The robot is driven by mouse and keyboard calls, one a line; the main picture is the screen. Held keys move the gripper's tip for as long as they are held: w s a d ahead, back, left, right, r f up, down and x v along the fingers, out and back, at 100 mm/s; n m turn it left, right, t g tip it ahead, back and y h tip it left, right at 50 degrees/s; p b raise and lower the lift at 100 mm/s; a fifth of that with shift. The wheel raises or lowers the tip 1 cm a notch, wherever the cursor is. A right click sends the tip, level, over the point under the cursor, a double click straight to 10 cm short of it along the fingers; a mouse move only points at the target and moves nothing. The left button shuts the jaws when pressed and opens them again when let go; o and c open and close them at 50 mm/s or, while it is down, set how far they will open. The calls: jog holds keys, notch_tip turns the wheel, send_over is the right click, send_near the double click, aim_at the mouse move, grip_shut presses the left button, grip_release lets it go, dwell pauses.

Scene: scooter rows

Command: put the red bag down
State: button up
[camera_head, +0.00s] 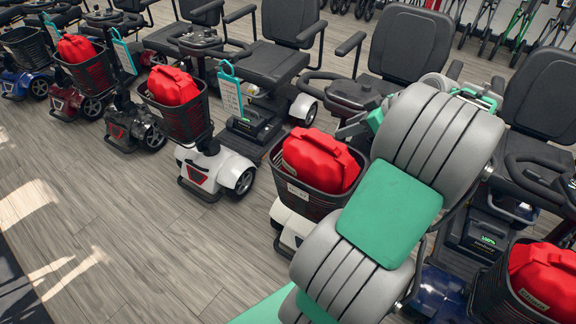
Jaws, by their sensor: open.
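Several red bags sit in the black front baskets of a row of mobility scooters. One red bag (318,160) lies in the basket (300,196) of a white scooter at the centre, just left of my arm. Others are a red bag (172,86) to its left, a red bag (76,48) at the far left and a red bag (545,278) at the lower right. My gripper (352,127) shows in part behind my arm, beyond the central bag and near that scooter's handlebar. It is open, and no bag shows in it. My arm hides much of it.
Black scooter seats (290,22) and handlebars crowd the space behind the baskets. Turquoise tags (229,92) hang on some scooters. The wooden floor (130,235) in front of the row is clear at the lower left. More wheeled frames (520,25) stand at the back.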

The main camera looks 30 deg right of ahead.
jog(key=w+a+f+m+g, duration=0.1)
jog(key=w+a+g, duration=0.15)
jog(key=a, duration=0.85)
jog(key=w+a+f+g, duration=0.1)
jog(key=w+a, duration=0.2)
jog(key=a, duration=0.8)
jog(key=s+a+f+m+g+h, duration=0.2)
jog(key=s+a+f+h, duration=0.1)
jog(key=s+a, duration=0.7)
jog(key=shift+a+m, duration=0.3)
jog(key=shift+a, duration=0.7)
